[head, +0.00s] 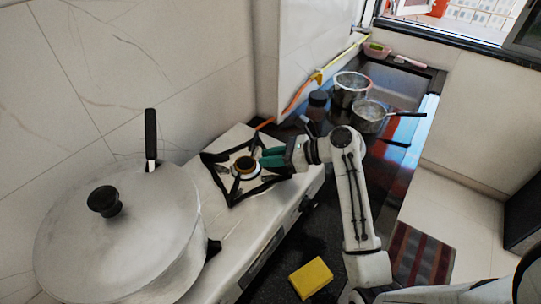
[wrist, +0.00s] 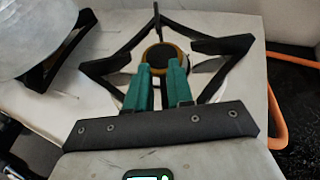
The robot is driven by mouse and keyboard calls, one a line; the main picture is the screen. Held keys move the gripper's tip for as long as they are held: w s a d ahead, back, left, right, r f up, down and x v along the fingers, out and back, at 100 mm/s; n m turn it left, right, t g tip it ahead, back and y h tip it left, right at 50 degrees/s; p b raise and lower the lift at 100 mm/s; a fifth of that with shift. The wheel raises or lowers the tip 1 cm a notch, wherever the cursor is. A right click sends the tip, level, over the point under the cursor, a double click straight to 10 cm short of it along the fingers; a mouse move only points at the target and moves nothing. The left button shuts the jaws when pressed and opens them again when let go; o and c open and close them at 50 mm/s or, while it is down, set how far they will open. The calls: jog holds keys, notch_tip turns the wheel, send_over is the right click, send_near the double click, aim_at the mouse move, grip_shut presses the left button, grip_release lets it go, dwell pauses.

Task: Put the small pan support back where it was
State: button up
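The small pan support (head: 238,193) is a black angular frame on the white stove, around a burner (head: 246,166) with a yellow-brown ring. In the wrist view, the support (wrist: 108,63) spreads around the burner (wrist: 164,52), with its near part hidden behind my gripper. My gripper (head: 264,158) reaches in from the right at the support's right side. In the wrist view, the green fingers of my gripper (wrist: 161,66) point at the burner, close together with a narrow gap. I cannot tell whether a bar of the support is between them.
A large lidded pot (head: 130,235) stands on the stove close to the left of the support. A yellow sponge (head: 311,278) lies on the dark counter. Two metal pots (head: 351,88) (head: 369,117) stand farther back. An orange hose (wrist: 277,118) runs beside the stove.

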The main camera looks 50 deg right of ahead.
jog(key=shift+o, duration=1.3)
jog(key=shift+r+b, duration=0.55)
jog(key=shift+b, duration=0.05)
jog(key=v, duration=1.2)
jog(key=shift+r, duration=0.1)
